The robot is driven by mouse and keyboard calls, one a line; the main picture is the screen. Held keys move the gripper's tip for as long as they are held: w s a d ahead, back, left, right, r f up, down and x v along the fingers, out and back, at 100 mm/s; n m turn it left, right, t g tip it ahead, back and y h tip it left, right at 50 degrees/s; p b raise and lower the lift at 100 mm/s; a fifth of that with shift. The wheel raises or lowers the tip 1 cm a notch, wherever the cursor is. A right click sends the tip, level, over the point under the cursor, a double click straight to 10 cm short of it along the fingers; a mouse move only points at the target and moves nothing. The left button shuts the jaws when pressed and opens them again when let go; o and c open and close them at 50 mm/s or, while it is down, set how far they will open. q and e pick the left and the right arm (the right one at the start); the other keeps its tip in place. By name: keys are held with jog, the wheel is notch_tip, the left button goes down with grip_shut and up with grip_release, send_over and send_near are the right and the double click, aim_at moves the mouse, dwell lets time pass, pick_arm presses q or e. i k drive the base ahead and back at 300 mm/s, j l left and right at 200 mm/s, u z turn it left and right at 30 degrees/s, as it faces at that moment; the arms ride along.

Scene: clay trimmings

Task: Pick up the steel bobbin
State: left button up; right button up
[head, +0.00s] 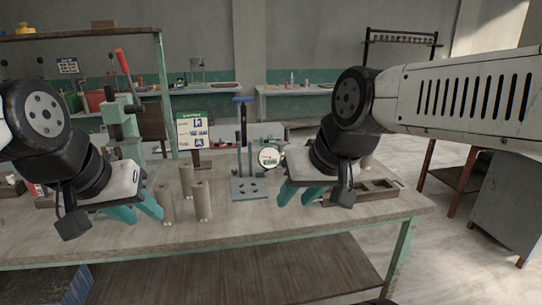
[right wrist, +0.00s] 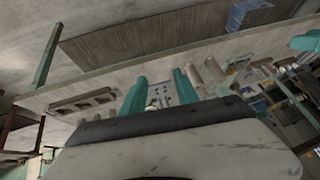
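I cannot pick out a steel bobbin for certain in either view. Several plain grey-brown cylinders stand on the workbench (head: 255,226); the front ones are a cylinder (head: 202,201) and another cylinder (head: 165,204) beside my left gripper. My left gripper (head: 137,211) hangs over the left part of the bench, its teal fingers apart and empty. My right gripper (head: 300,197) is over the bench right of the blue-handled press, fingers apart. In the right wrist view, the right gripper (right wrist: 160,95) shows its two spread fingers with nothing held between them.
A grey stand press with a blue handle (head: 243,150) stands mid-bench. A wooden tray with compartments (head: 377,187) lies at the right, near my right gripper. The front middle of the bench is clear.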

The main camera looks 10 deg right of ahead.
aim_at(280, 145)
jog(key=i+l+u, duration=0.5)
jog(key=i+l, duration=0.55)
